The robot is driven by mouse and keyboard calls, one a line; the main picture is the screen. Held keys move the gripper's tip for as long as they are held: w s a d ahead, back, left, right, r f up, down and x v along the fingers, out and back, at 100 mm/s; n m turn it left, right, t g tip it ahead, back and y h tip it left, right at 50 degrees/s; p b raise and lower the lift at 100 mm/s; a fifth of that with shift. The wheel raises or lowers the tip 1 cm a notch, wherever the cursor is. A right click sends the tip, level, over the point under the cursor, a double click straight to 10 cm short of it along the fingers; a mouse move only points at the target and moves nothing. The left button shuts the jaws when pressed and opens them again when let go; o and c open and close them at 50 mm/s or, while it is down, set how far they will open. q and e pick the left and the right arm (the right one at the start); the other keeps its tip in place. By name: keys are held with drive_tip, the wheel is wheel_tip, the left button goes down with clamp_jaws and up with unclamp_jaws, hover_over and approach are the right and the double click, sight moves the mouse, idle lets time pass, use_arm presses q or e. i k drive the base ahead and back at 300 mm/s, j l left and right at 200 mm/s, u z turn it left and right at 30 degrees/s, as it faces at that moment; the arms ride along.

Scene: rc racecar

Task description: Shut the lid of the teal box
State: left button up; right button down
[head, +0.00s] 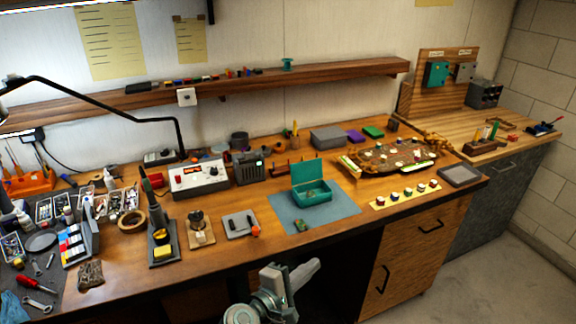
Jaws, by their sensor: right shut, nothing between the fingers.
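The teal box (314,196) stands on a blue-grey mat (284,215) near the middle of the workbench. Its lid (307,171) is up, standing open at the back, and the inside shows. A few small things seem to lie inside, too small to make out. My right gripper (277,276) is at the bottom middle, in front of the bench's front edge and well short of the box. It is shut and empty. My left gripper is not in view.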

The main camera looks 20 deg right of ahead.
sight(311, 170)
drive_tip(key=i, duration=1.45)
